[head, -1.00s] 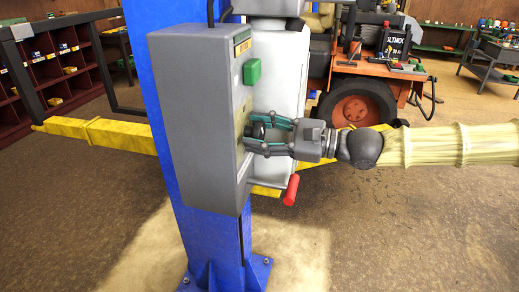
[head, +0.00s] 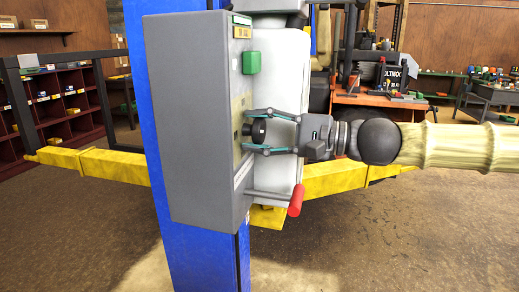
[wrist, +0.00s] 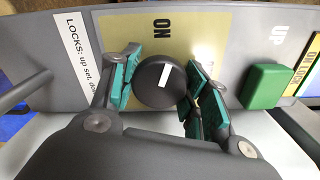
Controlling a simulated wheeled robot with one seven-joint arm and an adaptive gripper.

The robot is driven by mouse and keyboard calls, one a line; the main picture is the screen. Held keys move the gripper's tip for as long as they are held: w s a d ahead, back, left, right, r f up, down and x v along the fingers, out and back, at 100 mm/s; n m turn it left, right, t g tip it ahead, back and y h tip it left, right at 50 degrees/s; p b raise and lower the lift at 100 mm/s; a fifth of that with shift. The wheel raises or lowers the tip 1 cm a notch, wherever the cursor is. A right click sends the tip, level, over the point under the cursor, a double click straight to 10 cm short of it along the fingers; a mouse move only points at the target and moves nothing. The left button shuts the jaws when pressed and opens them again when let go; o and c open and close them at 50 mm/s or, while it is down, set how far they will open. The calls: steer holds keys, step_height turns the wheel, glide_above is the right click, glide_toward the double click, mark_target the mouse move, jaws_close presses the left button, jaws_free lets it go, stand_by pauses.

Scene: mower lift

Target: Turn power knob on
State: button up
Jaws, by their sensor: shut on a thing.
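The round black power knob (head: 258,132) sticks out from the right-hand panel face of the grey control box (head: 190,110). My gripper (head: 252,131) reaches in from the right with one finger above the knob and one below. In the wrist view the knob (wrist: 158,84) sits between the green finger pads, and the jaws are shut on it. Its short white mark (wrist: 165,75) is tilted, with its upper end leaning right. The ON label (wrist: 159,36) is printed on the tan plate just above the knob. Other lettering beside it is partly hidden by the right finger.
A green UP button (head: 251,62) is above the knob. A red-handled lever (head: 296,199) sticks out below my gripper. The box is on a blue lift column (head: 210,262), with a yellow lift arm (head: 115,166) behind. The floor at right is open.

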steer(key=shift+f+n+b, duration=0.1)
steer(key=shift+n+b, duration=1.7)
steer(key=shift+b, duration=0.15)
steer(key=o, duration=1)
steer(key=shift+o, duration=0.2)
steer(key=shift+d, duration=0.15)
steer(key=v, duration=1.1)
steer(key=shift+d, duration=0.35)
steer(key=shift+s, duration=0.15)
